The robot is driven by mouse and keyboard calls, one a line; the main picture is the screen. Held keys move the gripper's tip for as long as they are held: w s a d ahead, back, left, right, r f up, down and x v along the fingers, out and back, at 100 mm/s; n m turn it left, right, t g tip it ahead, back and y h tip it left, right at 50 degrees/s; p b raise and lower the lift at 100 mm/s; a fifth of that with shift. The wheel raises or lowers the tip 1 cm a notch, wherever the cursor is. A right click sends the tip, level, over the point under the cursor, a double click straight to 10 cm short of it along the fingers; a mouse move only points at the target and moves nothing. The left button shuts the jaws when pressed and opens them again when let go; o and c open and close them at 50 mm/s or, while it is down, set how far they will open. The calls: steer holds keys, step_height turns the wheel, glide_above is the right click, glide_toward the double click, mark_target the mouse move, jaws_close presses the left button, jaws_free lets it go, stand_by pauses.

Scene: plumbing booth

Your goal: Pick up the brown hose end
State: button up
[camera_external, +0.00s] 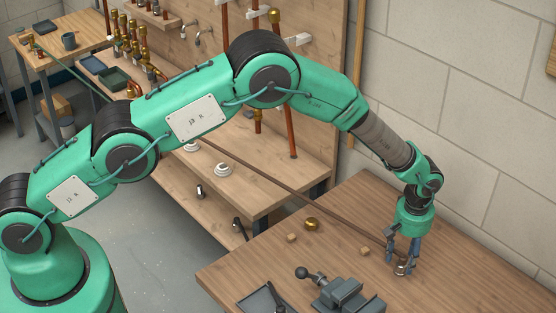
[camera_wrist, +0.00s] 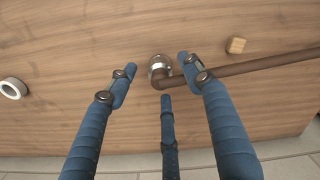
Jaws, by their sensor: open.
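The brown hose (camera_external: 300,196) runs from the workbench across to the wooden table. Its end has a silver metal fitting (camera_wrist: 159,66) and a bend beside it, and the hose (camera_wrist: 250,68) goes off to the right in the wrist view. The hose end lies on or just above the table; the gap cannot be judged. My gripper (camera_external: 402,256) is over the hose end, pointing down. In the wrist view my gripper (camera_wrist: 157,76) is open, with blue fingers spread on both sides of the fitting and a third finger below it. Nothing is clearly gripped.
A small wooden cube (camera_wrist: 236,45) lies near the hose, and a pale ring (camera_wrist: 13,88) lies at the left. A grey vise (camera_external: 345,294), a dark tray (camera_external: 250,302) and a brass piece (camera_external: 311,223) are on the table. A block wall (camera_external: 470,130) stands behind.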

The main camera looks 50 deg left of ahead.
mark_target(404, 256)
steer(key=shift+f, duration=0.75)
jaws_close()
steer(key=shift+r, duration=0.2)
steer(key=shift+r+b, duration=0.4)
steer(key=shift+r, duration=4.45)
